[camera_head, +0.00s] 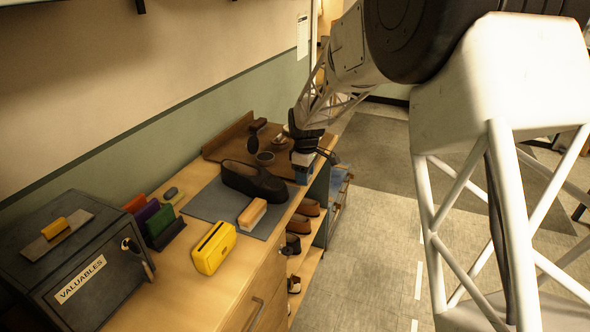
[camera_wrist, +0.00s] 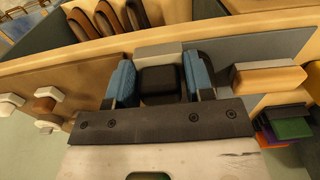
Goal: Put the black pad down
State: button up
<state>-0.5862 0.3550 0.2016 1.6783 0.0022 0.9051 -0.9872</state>
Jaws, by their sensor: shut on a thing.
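My gripper (camera_wrist: 161,84) is shut on the black pad (camera_wrist: 160,82), a small dark rounded block between its two blue fingers in the wrist view. In the head view my gripper (camera_head: 302,172) is low over the front edge of the counter, at the right end of the grey mat (camera_head: 206,202) and beside the brown wooden tray (camera_head: 216,147). The pad is not clear in the head view. I cannot tell whether it touches a surface.
A black shoe (camera_head: 253,182) and a wood-backed brush (camera_head: 252,213) are on the mat. A yellow case (camera_head: 213,248), coloured upright holders (camera_head: 158,222) and a grey valuables box (camera_head: 78,275) stand left. Shoes (camera_head: 300,224) sit on shelves below.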

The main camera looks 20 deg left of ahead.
jog(key=shift+w, duration=0.1)
jog(key=shift+w+a+f, duration=0.25)
jog(key=shift+w+a, duration=1.2)
jog(key=shift+w, duration=0.75)
jog(key=shift+w+a+f, duration=0.2)
jog(key=shift+w+a, duration=1.25)
jog(key=shift+w, duration=0.75)
jog(key=shift+w+a+f, duration=0.25)
jog(key=shift+w+a, duration=1.2)
jog(key=shift+w, duration=0.75)
jog(key=shift+f, duration=0.1)
jog(key=shift+f, duration=1.65)
jog(key=shift+f, duration=0.15)
jog(key=o, duration=0.8)
jog(key=shift+o, duration=0.2)
